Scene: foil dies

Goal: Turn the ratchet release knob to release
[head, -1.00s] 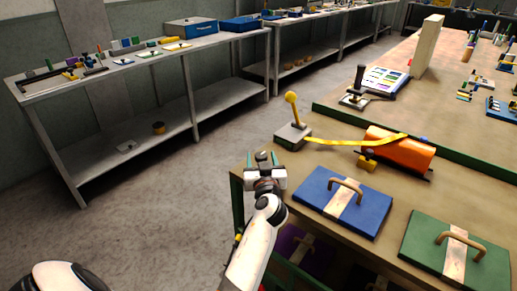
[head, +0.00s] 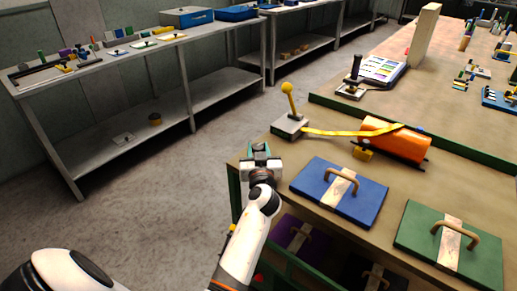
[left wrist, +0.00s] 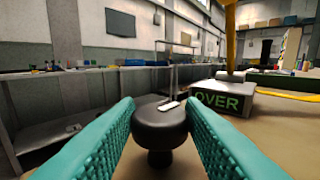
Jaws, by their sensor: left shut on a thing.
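The ratchet release knob (left wrist: 160,125) is a round black knob with a white pointer mark on top, seen in the left wrist view. My left gripper (left wrist: 160,112) has its two teal ribbed fingers on either side of the knob, shut on it. In the head view the left gripper (head: 260,149) is at the near left corner of the workbench (head: 240,171), and the knob is mostly hidden there. A grey base marked OVER (left wrist: 226,98) stands behind the knob to the right and carries an upright lever with a yellow ball (head: 287,88). My right gripper is not in view.
A yellow strap (head: 335,133) runs from the lever base to an orange roll (head: 394,142). A blue lid (head: 318,181) and a green lid (head: 419,228), both with handles, lie at the front. A grey shelf table (head: 130,54) stands across open floor on the left.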

